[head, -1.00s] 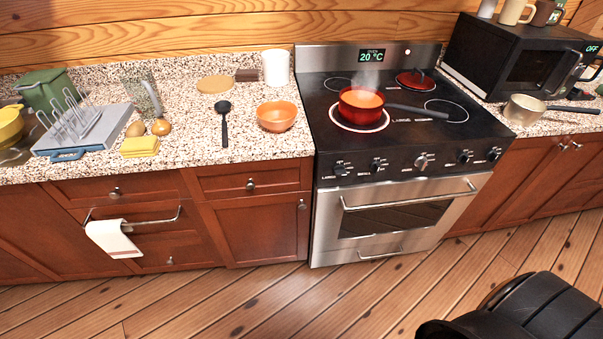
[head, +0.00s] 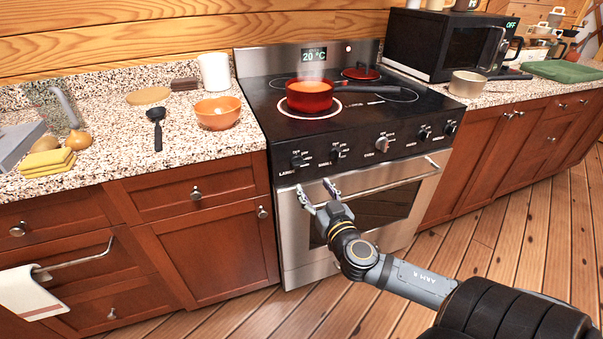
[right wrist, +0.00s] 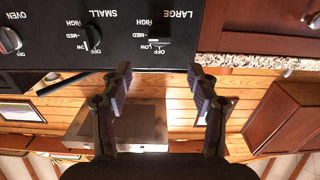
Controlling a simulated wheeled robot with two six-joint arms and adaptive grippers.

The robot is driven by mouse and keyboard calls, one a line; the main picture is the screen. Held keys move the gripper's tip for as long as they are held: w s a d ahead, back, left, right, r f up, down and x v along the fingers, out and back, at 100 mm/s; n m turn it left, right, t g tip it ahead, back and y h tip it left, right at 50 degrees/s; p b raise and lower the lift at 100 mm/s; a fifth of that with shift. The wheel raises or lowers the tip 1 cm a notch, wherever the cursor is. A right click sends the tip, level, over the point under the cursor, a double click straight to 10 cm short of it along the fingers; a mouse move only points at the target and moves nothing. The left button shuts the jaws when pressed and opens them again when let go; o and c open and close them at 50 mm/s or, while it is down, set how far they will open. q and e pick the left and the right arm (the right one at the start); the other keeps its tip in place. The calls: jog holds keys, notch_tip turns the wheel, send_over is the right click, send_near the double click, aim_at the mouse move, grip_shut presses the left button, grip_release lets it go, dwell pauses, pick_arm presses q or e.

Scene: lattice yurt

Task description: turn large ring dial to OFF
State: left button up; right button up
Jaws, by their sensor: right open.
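The dial labelled LARGE (head: 300,160) is the leftmost knob on the stove's black front panel. It also shows in the right wrist view (right wrist: 160,33), upside down, with HIGH, MED, LOW and OFF marks. It seems turned away from OFF, but its exact pointer is too small to tell. My right gripper (head: 315,191) is open and empty, below and in front of this dial, near the oven door's top. In the right wrist view its fingers (right wrist: 160,75) stand apart just short of the panel, in line with the dial. My left gripper is out of view.
A steaming red pot (head: 309,97) sits on a lit ring, its handle pointing right. Other knobs, SMALL (head: 338,151) and OVEN (head: 383,143), are to the right. The oven handle (head: 390,179) runs below the panel. A bowl (head: 218,113) stands on the left counter.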

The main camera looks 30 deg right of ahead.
aim_at(300, 165)
jog(key=b+x, duration=0.1)
jog(key=x, duration=0.8)
jog(key=shift+d, duration=0.15)
jog(key=shift+w+d, duration=0.1)
jog(key=shift+w, duration=0.55)
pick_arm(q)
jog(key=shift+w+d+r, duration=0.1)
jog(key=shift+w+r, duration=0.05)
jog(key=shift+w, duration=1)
pick_arm(e)
jog(key=c, duration=1.2)
jog(key=shift+o, duration=0.2)
